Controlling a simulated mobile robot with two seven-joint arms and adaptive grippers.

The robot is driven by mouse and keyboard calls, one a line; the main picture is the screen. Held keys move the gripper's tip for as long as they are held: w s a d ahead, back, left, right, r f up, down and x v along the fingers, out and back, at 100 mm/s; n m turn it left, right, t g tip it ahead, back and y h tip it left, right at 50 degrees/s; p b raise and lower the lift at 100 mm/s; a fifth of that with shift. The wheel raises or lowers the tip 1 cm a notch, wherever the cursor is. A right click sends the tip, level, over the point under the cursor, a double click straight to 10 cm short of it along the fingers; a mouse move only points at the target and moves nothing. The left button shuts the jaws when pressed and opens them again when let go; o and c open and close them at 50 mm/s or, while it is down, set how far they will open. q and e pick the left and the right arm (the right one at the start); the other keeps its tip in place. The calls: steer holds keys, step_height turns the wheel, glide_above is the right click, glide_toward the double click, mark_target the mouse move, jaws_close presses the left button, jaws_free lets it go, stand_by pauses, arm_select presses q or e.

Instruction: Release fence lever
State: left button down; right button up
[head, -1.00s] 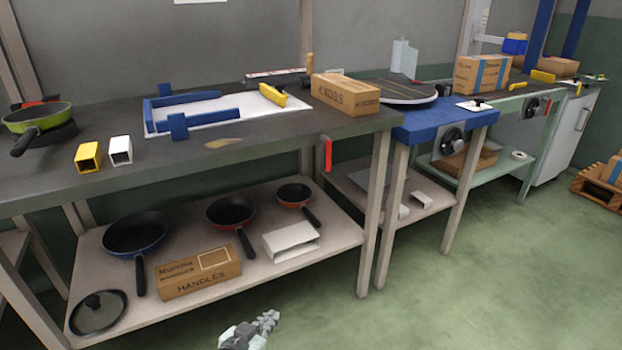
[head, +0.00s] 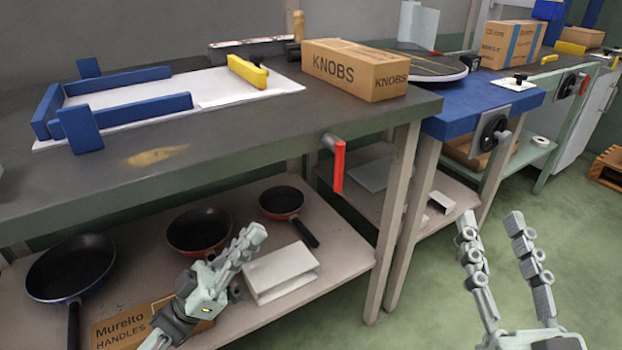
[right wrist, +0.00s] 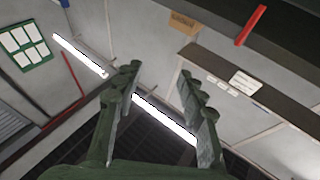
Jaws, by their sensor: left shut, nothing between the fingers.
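A red lever (head: 339,166) hangs nearly upright from a grey pivot on the front edge of the dark bench. A blue fence (head: 128,108) lies on a white board (head: 215,88) on the bench top. My right gripper (head: 492,219) is open and empty at the lower right, over the floor in the picture. Its open fingers also show in the right wrist view (right wrist: 158,78).
A KNOBS box (head: 355,68) stands near the bench's right end. The lower shelf holds several pans, a white block (head: 282,272) and a handles box (head: 125,322). A blue table (head: 485,108) with a black wheel (head: 492,133) adjoins on the right.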

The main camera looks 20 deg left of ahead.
arm_select(q)
steer(key=shift+s+r, duration=0.1)
steer(key=shift+s, duration=0.1)
arm_select(e)
steer(key=shift+s+r, duration=0.1)
steer(key=shift+s, duration=0.05)
arm_select(q)
steer(key=shift+d+r, duration=0.1)
steer(key=shift+d, duration=0.05)
steer(key=w+d+f+x, duration=0.1)
steer(key=f+x, duration=0.1)
steer(key=x, duration=1)
steer(key=shift+w+d+r+p, duration=0.25)
steer(key=shift+w+d+p, duration=0.1)
steer(key=shift+d+p, duration=0.05)
arm_select(e)
steer(key=f, duration=0.1)
steer(key=w+f+g, duration=0.1)
steer(key=f+h, duration=0.1)
steer(key=shift+w+d+g, duration=0.15)
steer(key=shift+d+g, duration=0.15)
